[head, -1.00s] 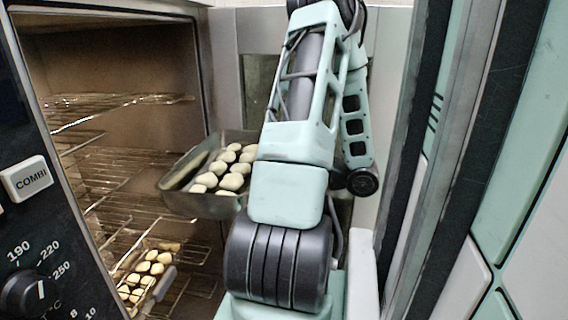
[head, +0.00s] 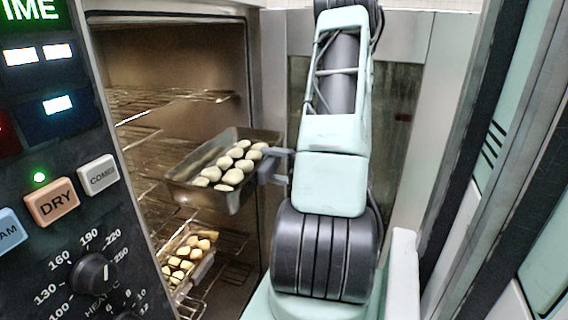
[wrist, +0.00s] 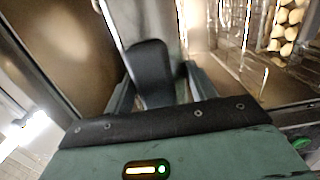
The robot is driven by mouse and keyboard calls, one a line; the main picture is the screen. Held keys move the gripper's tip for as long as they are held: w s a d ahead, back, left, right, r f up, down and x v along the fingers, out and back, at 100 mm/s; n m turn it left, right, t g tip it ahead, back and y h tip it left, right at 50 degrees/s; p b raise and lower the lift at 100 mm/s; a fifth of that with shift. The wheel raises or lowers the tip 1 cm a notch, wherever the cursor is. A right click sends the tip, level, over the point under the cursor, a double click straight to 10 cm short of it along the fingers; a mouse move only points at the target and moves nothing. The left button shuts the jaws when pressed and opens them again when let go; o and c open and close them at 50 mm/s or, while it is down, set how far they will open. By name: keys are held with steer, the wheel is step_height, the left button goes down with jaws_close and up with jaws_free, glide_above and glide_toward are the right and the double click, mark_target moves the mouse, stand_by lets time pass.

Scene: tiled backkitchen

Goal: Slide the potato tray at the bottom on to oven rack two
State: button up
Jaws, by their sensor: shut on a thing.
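A deep grey metal tray (head: 198,195) of pale round potatoes (head: 235,163) is held in the air at the oven opening, slightly tilted. Its left part overlaps the racks in the head view; I cannot tell whether it touches one. My gripper (head: 277,168) is shut on the tray at its right end, with the fingers partly hidden by my arm. In the wrist view, my gripper (wrist: 155,92) is closed around a dark handle-like piece (wrist: 150,70) against a metal wall. A second potato tray (head: 203,266) sits lower in the oven.
The open oven has wire racks (head: 165,104) at several heights. The oven control panel (head: 75,190) stands close on the left. The oven's right edge (head: 252,90) is near the held tray. Cabinet fronts (head: 500,170) stand to the right.

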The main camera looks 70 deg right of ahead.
mark_target(239, 159)
steer(key=w, duration=0.4)
steer(key=w+b, duration=0.1)
steer(key=w, duration=0.2)
steer(key=shift+a+f, duration=0.25)
steer(key=w+b, duration=0.2)
steer(key=shift+a+b, duration=0.15)
steer(key=shift+b, duration=0.2)
steer(key=w, duration=0.2)
steer(key=w+p, duration=0.1)
steer(key=w, duration=0.1)
steer(key=w+p, duration=0.1)
steer(key=w, duration=0.2)
steer(key=shift+a+r, duration=0.25)
steer(key=shift+r, duration=0.05)
steer(key=w+f+b, duration=0.1)
steer(key=w+f, duration=0.3)
steer(key=w, duration=0.5)
steer(key=shift+a, duration=0.35)
